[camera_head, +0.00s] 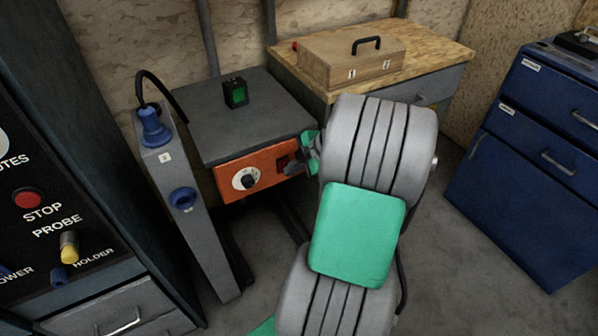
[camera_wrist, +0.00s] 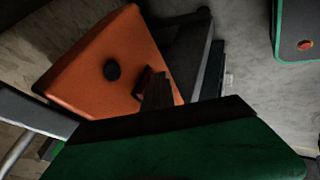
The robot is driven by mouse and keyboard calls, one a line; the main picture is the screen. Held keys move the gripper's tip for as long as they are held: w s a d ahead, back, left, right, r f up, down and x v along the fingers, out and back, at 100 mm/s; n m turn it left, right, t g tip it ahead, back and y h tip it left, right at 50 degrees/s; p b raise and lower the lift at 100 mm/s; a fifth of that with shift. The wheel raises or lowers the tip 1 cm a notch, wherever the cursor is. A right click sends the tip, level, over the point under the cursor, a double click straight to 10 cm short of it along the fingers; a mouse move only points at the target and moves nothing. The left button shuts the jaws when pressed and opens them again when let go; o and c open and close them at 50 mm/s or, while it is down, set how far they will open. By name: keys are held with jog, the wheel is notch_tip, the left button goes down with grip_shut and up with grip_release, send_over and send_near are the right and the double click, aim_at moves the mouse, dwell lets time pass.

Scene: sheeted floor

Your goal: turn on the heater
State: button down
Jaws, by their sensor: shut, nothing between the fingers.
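The heater's orange front panel (camera_head: 225,182) sits under a grey top plate, with a round dial (camera_head: 247,180) on a white scale. A dark reddish switch (camera_head: 283,161) is at the panel's right end. My gripper (camera_head: 293,166) is at this right end, right by the switch, partly hidden by my arm. In the wrist view the orange panel (camera_wrist: 100,65) is tilted, with a black knob (camera_wrist: 112,70) on it. My shut, empty gripper (camera_wrist: 157,82) overlaps the switch (camera_wrist: 143,80) there. I cannot tell whether the fingertips touch it.
A small black box with a green face (camera_head: 236,93) stands on the grey top plate (camera_head: 205,125). A grey post with blue fittings (camera_head: 190,215) is close on the left. A wooden toolbox (camera_head: 350,62) sits on a bench behind. Blue drawers (camera_head: 535,150) stand right.

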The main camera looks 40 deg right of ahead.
jog(key=shift+w+a+r+p, duration=0.1)
jog(key=shift+r+p, duration=0.3)
jog(key=shift+r, duration=0.5)
jog(key=s+a+f+p+v, duration=0.1)
jog(key=s+v, duration=0.1)
jog(key=v, duration=1)
jog(key=shift+s, duration=0.25)
jog(key=shift+a, duration=0.1)
